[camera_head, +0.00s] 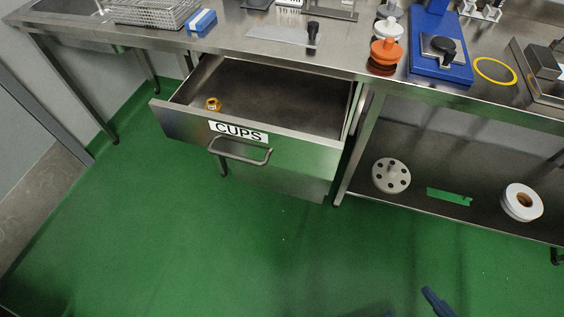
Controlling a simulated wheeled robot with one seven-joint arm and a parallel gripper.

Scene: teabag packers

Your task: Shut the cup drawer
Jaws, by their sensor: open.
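The cup drawer (171,122) is a steel drawer pulled well out from under the steel worktop. Its front carries a white label reading CUPS (238,131) and a grey bar handle (240,153). Inside, a small orange-yellow ring-like item (213,104) lies near the front left; the rest of the visible drawer floor is bare. At the bottom edge, two dark blue tips, apparently my gripper (412,306), show apart from each other over the floor. They are well away from the drawer, below and right of it, and touch nothing visible. Most of the gripper is cut off.
The worktop (345,62) holds a wire basket (155,12), a blue-and-white block (202,21), orange and white knobbed pieces (386,50) and a blue device (440,60). A lower shelf (395,206) holds a white roll (522,203). The green floor (200,240) before the drawer is clear.

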